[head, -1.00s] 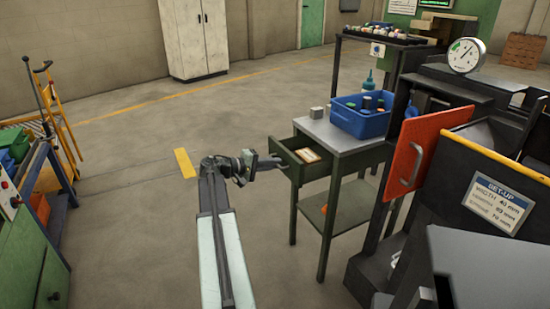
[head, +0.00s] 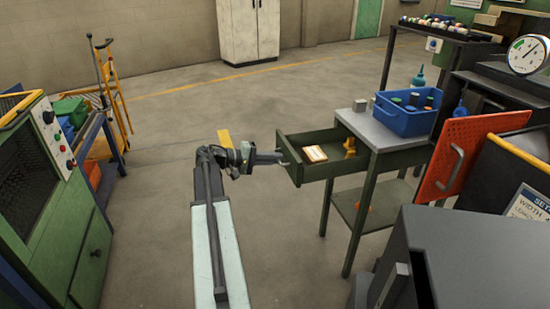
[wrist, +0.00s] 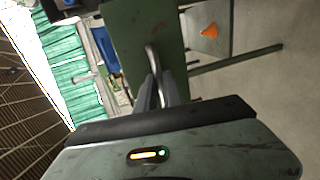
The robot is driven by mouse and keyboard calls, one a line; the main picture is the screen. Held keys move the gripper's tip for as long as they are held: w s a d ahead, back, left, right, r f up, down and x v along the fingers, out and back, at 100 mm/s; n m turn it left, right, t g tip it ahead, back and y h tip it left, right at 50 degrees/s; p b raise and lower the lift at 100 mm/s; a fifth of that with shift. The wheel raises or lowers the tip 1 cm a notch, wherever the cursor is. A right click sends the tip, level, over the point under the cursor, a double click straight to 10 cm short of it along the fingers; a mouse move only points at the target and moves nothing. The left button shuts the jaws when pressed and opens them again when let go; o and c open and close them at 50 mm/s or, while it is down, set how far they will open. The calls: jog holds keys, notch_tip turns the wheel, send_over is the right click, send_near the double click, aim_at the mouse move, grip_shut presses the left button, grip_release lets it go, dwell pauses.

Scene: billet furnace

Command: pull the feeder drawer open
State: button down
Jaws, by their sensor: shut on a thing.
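The green feeder drawer (head: 328,170) stands well out from the left side of the small metal-topped table. Inside it are a flat cream-and-orange box (head: 314,154) and a yellow object (head: 350,146). My gripper (head: 279,158) is at the drawer's front, shut on its handle. In the wrist view the curved metal handle (wrist: 152,60) runs down between my gripper's fingers (wrist: 162,92), with the green drawer front (wrist: 130,30) behind it. The fingertips' contact is partly hidden in the head view.
A blue bin (head: 404,121) and a small grey block (head: 360,105) stand on the table (head: 372,131). An orange panel (head: 468,152) and dark machinery are to the right. A green cabinet (head: 60,215) is at left. The floor left of the drawer is clear.

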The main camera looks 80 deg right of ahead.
jog(key=shift+d+r, duration=0.1)
jog(key=shift+d, duration=0.1)
jog(key=c, duration=1.5)
grip_release()
jog(key=shift+s, duration=0.1)
jog(key=p+v, duration=0.1)
jog(key=v, duration=0.7)
